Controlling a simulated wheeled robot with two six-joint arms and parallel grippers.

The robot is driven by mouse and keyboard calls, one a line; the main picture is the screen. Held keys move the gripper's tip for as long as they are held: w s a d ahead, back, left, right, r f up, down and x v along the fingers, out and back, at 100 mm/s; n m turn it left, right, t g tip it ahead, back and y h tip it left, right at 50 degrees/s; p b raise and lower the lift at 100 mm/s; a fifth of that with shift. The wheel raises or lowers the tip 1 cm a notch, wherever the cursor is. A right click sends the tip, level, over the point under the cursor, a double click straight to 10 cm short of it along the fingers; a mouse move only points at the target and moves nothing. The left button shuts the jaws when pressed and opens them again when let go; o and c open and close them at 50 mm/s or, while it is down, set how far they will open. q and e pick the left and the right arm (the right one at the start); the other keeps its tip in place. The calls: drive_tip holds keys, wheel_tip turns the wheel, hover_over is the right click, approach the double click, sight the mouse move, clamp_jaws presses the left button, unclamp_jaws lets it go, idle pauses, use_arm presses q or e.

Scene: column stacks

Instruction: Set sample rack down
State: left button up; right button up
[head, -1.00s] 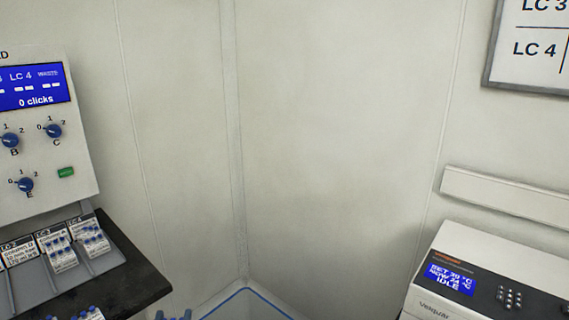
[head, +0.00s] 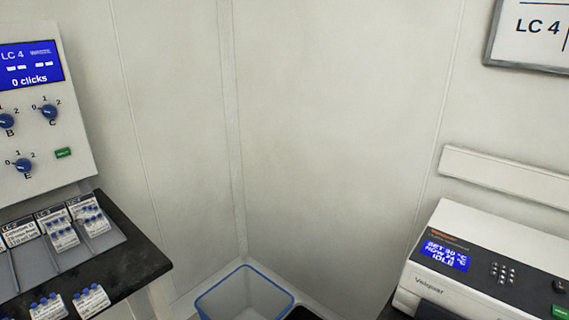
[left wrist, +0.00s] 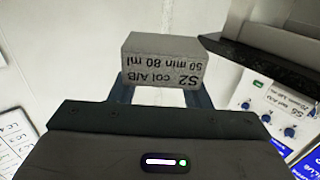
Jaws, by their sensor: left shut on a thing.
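In the left wrist view my left gripper (left wrist: 160,92) is shut on a grey sample rack (left wrist: 163,62). Its pale label reads upside down "S2 col A/B 50 min 80 ml". The rack is held between the two fingers, and no support shows directly under it. Neither gripper shows in the head view. In the head view several other labelled racks with blue caps (head: 90,216) stand in grey slots on a black bench (head: 135,262) at the left, and more (head: 91,300) stand at its front.
A panel (head: 40,120) with blue knobs and a screen reading "0 clicks" rises behind the bench. A clear blue-rimmed bin (head: 243,298) stands in the corner. A white instrument (head: 480,270) is at the right. A dark ledge (left wrist: 262,65) lies close to the held rack in the wrist view.

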use_arm(q)
drive_tip(key=shift+r, duration=0.1)
idle(0.6)
drive_tip(key=w+d+r+m+g+h, duration=0.3)
drive_tip(key=w+d+m+g+h, duration=0.25)
drive_tip(key=d+h, duration=0.3)
drive_tip(key=w+d+r+m+g+h, duration=0.35)
drive_tip(key=d+m+h, duration=0.4)
drive_tip(key=d, duration=0.25)
drive_tip(key=s+a+f+n+t+y, duration=0.3)
drive_tip(key=a+f+n+t+y, duration=0.45)
drive_tip(key=a+f, duration=0.3)
drive_tip(key=s+a+r+n+y, duration=0.1)
drive_tip(key=a+y, duration=0.1)
drive_tip(key=s+a+r+n+t+y, duration=0.1)
drive_tip(key=s+a+n+y, duration=0.1)
drive_tip(key=y, duration=0.1)
drive_tip(key=s+a+r+n+y, duration=0.1)
drive_tip(key=s+a+n+y, duration=0.1)
drive_tip(key=a+y, duration=0.1)
drive_tip(key=shift+a+r+t, duration=0.1)
drive_tip(key=shift+r+t, duration=0.05)
drive_tip(key=shift+t, duration=0.1)
drive_tip(key=shift+s+a+r+n+y, duration=0.25)
drive_tip(key=shift+s+a+r, duration=0.15)
drive_tip(key=shift+s, duration=0.15)
drive_tip(key=shift+f, duration=0.1)
